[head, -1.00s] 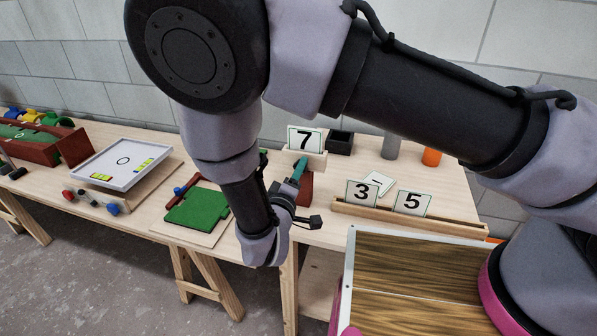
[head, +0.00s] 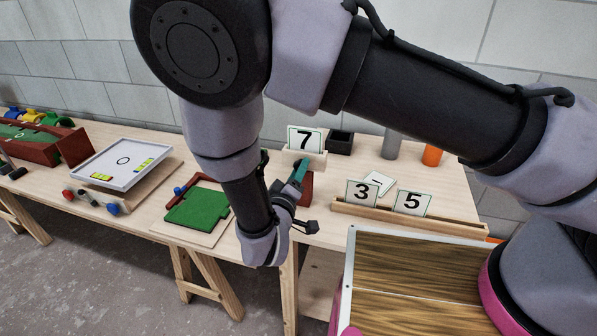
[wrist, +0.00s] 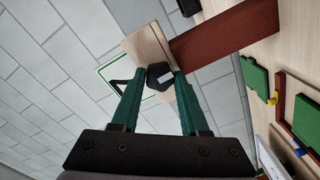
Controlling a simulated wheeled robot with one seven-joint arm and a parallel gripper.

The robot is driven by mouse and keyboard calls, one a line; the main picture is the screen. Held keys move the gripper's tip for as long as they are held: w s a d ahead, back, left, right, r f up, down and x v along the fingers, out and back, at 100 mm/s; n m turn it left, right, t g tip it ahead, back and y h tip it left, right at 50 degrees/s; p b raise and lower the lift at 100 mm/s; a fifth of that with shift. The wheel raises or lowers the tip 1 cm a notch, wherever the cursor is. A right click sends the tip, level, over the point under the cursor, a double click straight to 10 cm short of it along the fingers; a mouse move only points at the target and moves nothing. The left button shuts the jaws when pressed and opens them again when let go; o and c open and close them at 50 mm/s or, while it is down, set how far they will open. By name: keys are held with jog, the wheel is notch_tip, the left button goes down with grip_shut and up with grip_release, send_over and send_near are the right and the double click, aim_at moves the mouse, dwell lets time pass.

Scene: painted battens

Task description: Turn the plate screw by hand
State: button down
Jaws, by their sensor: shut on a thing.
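The plate screw shows in the wrist view as a dark faceted knob (wrist: 159,76) in front of a pale wooden block (wrist: 147,45). My gripper (wrist: 160,80) has its teal fingers on either side of the knob and is shut on it. In the head view my gripper (head: 300,170) reaches the wooden block (head: 291,157) from the front, and the knob is hidden there. A card with a 7 (head: 304,140) stands upright at the block. A dark red post (head: 306,187) is under the block.
A wooden rail (head: 400,214) with cards 3 and 5 is to the right. A black box (head: 340,143), a grey cylinder (head: 391,145) and an orange cylinder (head: 432,156) stand behind. A green board (head: 197,207) and a white tray (head: 125,160) lie to the left.

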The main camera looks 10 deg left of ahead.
jog(key=shift+c, duration=2)
grip_release()
jog(key=shift+s, duration=0.1)
jog(key=s, duration=1)
jog(key=shift+s+a, duration=0.35)
jog(key=shift+a, duration=0.05)
jog(key=shift+w, duration=0.1)
